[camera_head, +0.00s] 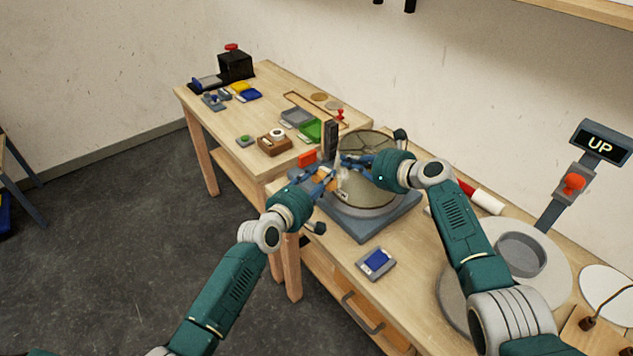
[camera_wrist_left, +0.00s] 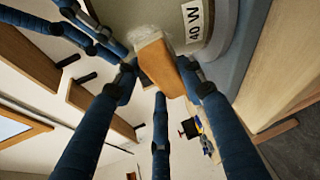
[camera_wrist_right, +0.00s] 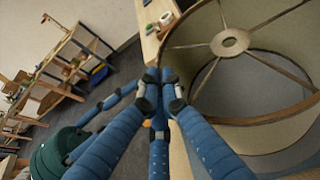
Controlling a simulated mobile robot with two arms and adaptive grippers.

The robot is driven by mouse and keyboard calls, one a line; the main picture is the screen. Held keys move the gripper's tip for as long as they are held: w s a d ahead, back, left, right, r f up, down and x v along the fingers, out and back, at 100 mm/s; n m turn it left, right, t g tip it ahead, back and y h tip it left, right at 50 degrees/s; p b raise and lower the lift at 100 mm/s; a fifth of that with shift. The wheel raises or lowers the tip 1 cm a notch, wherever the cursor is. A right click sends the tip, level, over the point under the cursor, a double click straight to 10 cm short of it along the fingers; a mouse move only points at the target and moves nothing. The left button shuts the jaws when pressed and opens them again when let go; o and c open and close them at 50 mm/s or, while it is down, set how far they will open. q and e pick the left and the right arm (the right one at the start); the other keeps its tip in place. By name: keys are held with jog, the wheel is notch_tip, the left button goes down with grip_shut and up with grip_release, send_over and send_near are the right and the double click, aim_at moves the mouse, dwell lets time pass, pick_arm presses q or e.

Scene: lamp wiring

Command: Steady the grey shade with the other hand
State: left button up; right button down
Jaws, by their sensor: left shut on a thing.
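The grey shade (camera_head: 372,203) is a drum with a spoked top, upright on a blue-grey base (camera_head: 347,229); its spoked ring (camera_wrist_right: 285,70) fills the right of the right wrist view. My left gripper (camera_head: 328,181) is shut on an orange-brown wooden block (camera_wrist_left: 168,68). Its pale fuzzy end (camera_wrist_left: 146,36) is at the shade's wall, beside a "40 W" label (camera_wrist_left: 193,20). My right gripper (camera_head: 347,162) is at the shade's far left side, fingers close together (camera_wrist_right: 162,92) beside the wall. Whether they touch or pinch it is unclear.
A dark upright post (camera_head: 331,139) stands behind the shade. A blue-topped tile (camera_head: 376,262) lies in front of the base. Trays and small parts cover the far table (camera_head: 285,85).

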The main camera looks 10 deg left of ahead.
aim_at(336, 184)
pick_arm(q)
jog(key=shift+w+d+f, duration=0.1)
jog(key=shift+w+d, duration=0.65)
jog(key=shift+w, duration=0.2)
pick_arm(e)
jog(key=shift+s+f, duration=0.1)
jog(key=shift+f, duration=0.1)
dwell(0.6)
pick_arm(q)
jog(key=shift+s+d, duration=1.35)
jog(key=shift+d, duration=0.15)
jog(key=shift+w, duration=0.1)
